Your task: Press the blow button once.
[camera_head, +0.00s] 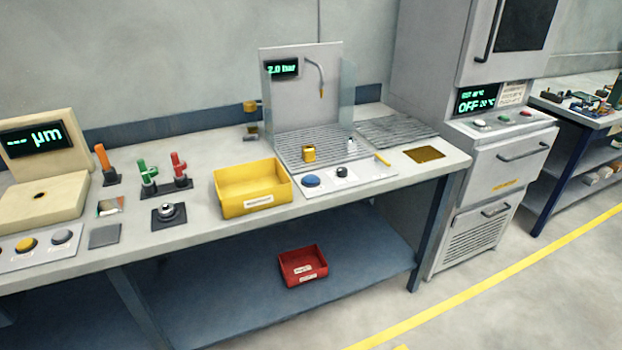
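The blow station (334,112) stands on the bench, with a grey back panel, a display (282,68) reading 2.0 bar and a bent nozzle (318,75). On the pale panel at its front sit a large blue button (311,181) and a smaller black knob (341,172). I cannot read a label that says which is the blow button; the blue one looks like a push button. A small yellow block-like part (308,153) sits on the ribbed grate (325,143) under the nozzle. Neither of my grippers is in view.
A yellow bin (262,205) stands just left of the blue button. Further left are green and red clamps (147,172), a black fixture (168,216) and a µm gauge (45,165). A red bin (303,266) is on the lower shelf. An oven-like cabinet (500,160) stands right.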

